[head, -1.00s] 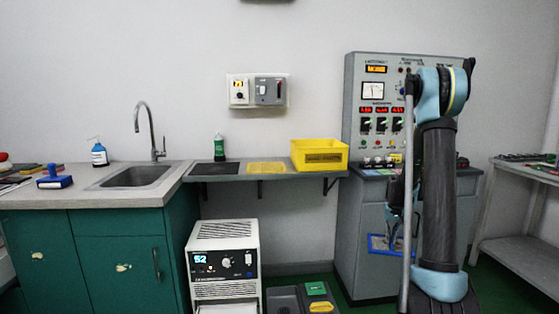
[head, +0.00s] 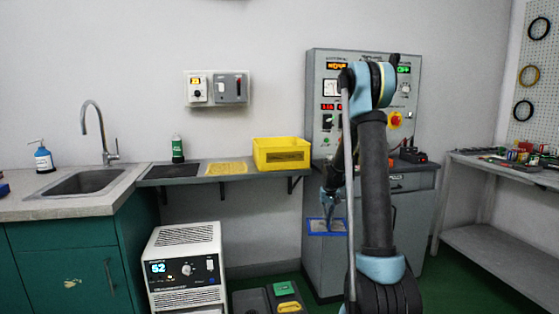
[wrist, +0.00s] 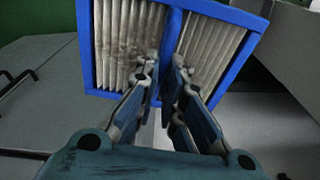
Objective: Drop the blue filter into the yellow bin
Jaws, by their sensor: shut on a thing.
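The blue filter (wrist: 100,45) fills the upper part of the wrist view, a blue frame around pale pleats with a blue bar down its middle. My gripper (wrist: 167,80) is shut on that middle bar, its fingers over the pleats. In the head view the filter (head: 312,232) hangs low in front of the grey cabinet, beside my arm, which hides part of it. My gripper (head: 328,205) is small there. The yellow bin (head: 281,158) stands on the wall shelf, to the left of and above the filter, apart from it. Its inside is mostly hidden.
The grey shelf (head: 208,177) also carries a yellow mat (head: 226,168), a dark mat and a green bottle (head: 178,149). A white instrument (head: 184,268) and a grey case (head: 270,300) stand below. A bench (head: 500,170) is at the right.

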